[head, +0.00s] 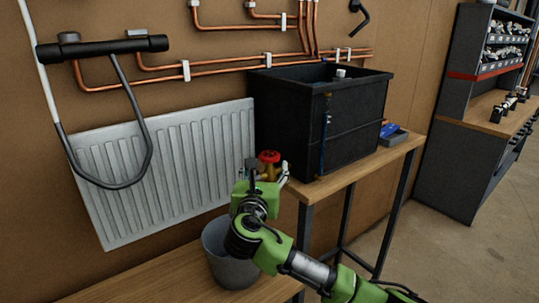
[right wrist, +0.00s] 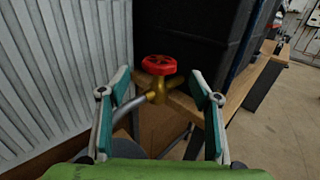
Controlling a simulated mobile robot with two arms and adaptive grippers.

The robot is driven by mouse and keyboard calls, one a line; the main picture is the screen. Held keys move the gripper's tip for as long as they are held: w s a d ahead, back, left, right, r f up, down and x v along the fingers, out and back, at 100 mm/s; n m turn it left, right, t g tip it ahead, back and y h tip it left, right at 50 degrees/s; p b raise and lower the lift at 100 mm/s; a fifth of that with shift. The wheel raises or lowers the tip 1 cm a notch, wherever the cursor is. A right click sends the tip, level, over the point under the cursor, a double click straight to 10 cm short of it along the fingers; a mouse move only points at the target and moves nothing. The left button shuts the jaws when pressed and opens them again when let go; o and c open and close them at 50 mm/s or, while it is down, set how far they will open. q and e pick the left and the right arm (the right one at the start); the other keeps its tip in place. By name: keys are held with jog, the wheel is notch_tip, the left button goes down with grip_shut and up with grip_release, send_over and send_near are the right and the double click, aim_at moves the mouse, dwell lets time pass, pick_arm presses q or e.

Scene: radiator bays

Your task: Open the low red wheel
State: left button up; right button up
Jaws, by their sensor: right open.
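The low red wheel (head: 269,157) sits on top of a brass valve, at the lower right corner of the radiator. In the right wrist view the red wheel (right wrist: 159,65) and its brass valve body (right wrist: 158,90) show between the fingers, farther out than them. My right gripper (right wrist: 160,88) is open, with one finger to each side of the valve and no visible contact. In the head view my right gripper (head: 267,172) is at the wheel and partly hides the valve. My left gripper is not in view.
A white radiator (head: 160,165) hangs on the wall to the left. A black tank (head: 335,115) stands on a wooden table (head: 360,168) to the right. A grey bucket (head: 222,262) stands on a low bench (head: 150,285) below the valve. Copper pipes (head: 230,70) run along the wall.

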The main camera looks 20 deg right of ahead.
aim_at(268, 160)
jog(key=p+x, duration=0.1)
jog(key=x, duration=0.5)
jog(key=c, duration=1.1)
